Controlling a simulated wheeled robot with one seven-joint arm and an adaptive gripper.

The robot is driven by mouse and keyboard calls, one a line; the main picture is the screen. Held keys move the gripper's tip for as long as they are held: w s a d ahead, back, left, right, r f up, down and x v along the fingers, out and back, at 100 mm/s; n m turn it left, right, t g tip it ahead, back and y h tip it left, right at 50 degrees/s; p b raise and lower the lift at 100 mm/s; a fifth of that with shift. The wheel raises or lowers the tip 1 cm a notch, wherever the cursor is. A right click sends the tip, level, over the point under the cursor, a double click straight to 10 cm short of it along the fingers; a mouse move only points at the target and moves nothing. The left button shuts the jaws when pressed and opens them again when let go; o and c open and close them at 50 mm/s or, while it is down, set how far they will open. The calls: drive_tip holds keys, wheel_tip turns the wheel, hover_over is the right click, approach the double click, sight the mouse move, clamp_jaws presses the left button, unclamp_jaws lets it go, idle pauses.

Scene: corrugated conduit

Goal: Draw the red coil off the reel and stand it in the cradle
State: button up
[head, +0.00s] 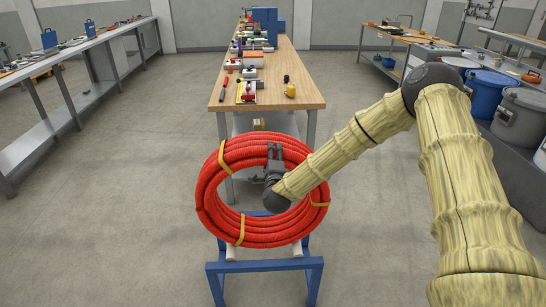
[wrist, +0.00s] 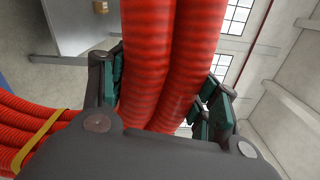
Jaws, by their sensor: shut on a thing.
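The red coil (head: 211,197) is a ring of ribbed red conduit with yellow ties, upright and facing me in the head view. My gripper (head: 275,152) reaches across the ring's opening from the right and is shut on the top of the coil. In the wrist view two red strands (wrist: 168,60) run between the dark green-padded fingers. The blue cradle (head: 264,265) is directly below, with pale bars at the coil's lower edge. I cannot tell whether the coil's weight rests on them. I see no reel.
A wooden bench (head: 272,85) with tools and boxes stands behind the coil. A long metal bench (head: 85,48) runs along the left. Blue and grey bins (head: 490,93) stand at the right. The floor on the left is clear.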

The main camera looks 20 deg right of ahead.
drive_tip(key=shift+w+r, duration=0.1)
drive_tip(key=shift+r, duration=0.15)
drive_tip(key=o, duration=1.9)
drive_tip(key=shift+c, duration=0.2)
drive_tip(key=shift+f, duration=0.1)
drive_tip(key=shift+s+f, duration=0.2)
drive_tip(key=shift+f, duration=0.05)
drive_tip(key=b+v, duration=0.1)
drive_tip(key=v, duration=1.2)
drive_tip(key=shift+r, duration=0.25)
drive_tip(key=shift+a+f, duration=0.1)
